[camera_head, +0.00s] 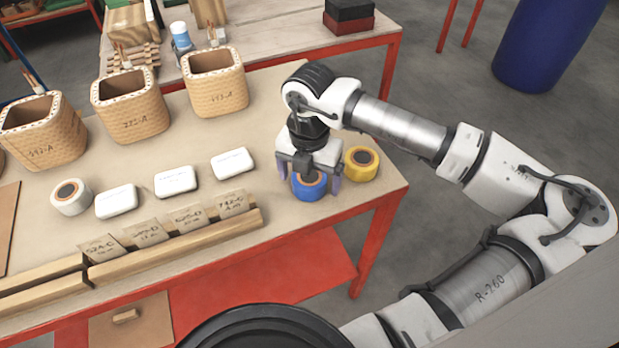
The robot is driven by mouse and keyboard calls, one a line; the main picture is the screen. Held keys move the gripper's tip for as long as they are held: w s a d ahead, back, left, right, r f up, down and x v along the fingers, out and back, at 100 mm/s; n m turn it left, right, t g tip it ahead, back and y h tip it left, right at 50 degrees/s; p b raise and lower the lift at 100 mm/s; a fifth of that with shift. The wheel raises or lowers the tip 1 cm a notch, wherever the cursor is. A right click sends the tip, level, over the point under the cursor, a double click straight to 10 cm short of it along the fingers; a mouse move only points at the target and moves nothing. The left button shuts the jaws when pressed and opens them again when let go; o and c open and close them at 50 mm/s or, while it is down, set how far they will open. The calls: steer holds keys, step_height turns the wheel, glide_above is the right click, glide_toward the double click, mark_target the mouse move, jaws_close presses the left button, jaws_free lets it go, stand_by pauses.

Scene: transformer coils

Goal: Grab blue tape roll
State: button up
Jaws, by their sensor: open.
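The blue tape roll (309,191) lies flat on the beige tabletop near the right end of the table, its brown core facing up. My gripper (315,181) points down directly over it, with its purple-grey fingers apart on either side of the roll. The fingers reach down to about the roll's height. The gripper body hides the far part of the roll, and I cannot tell whether the fingers touch it. A yellow tape roll (361,164) lies just to the right of my gripper.
A white tape roll (71,197) and several white boxes (176,181) lie to the left. Several wound coils (215,82) stand behind them. A wooden rail with labelled cards (187,231) runs along the front. The table's red right edge (390,199) is close to the rolls.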

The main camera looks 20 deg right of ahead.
steer(key=c, duration=1.1)
